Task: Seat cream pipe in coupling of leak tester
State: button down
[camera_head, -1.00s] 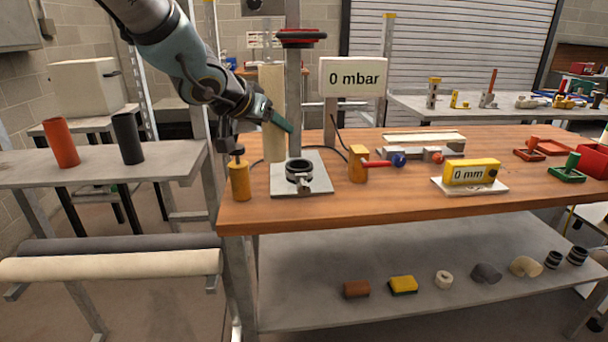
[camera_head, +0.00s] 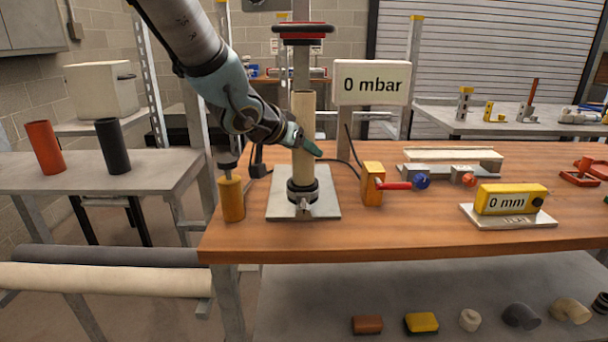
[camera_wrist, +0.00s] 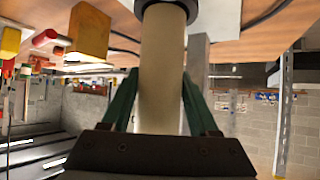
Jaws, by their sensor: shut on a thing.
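The cream pipe (camera_head: 303,117) stands upright on the leak tester, with its lower end at the black coupling (camera_head: 303,191). In the head view the pipe's bottom appears to be inside the coupling's ring; how deep it sits cannot be told. My gripper (camera_head: 309,149) is shut on the pipe around its middle. In the wrist view the cream pipe (camera_wrist: 161,75) lies between both green fingers, and its end meets the dark coupling ring (camera_wrist: 166,5). The leak tester has a grey base plate (camera_head: 325,208), a post behind the pipe, a red-and-black handwheel (camera_head: 303,30) above and a "0 mbar" display (camera_head: 372,83).
A yellow cylinder (camera_head: 232,199) stands left of the base plate. A yellow block with a red lever (camera_head: 373,182) stands right of it. A yellow "0 mm" gauge (camera_head: 510,199) lies farther right. Orange (camera_head: 47,148) and black (camera_head: 114,146) pipes stand on the left table.

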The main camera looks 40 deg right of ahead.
aim_at(297, 161)
jog(key=shift+f+b, duration=0.35)
jog(key=shift+f, duration=1.6)
jog(key=shift+f, duration=0.1)
jog(key=shift+c, duration=0.7)
grip_release()
jog(key=shift+a+r, duration=0.15)
jog(key=shift+r, duration=0.05)
jog(key=p+v, duration=0.1)
jog(key=v, duration=1)
jog(key=shift+a+r+p, duration=0.2)
jog(key=shift+a+p, duration=0.05)
jog(key=shift+p, duration=0.05)
jog(key=shift+s+a, duration=0.1)
jog(key=shift+s, duration=0.05)
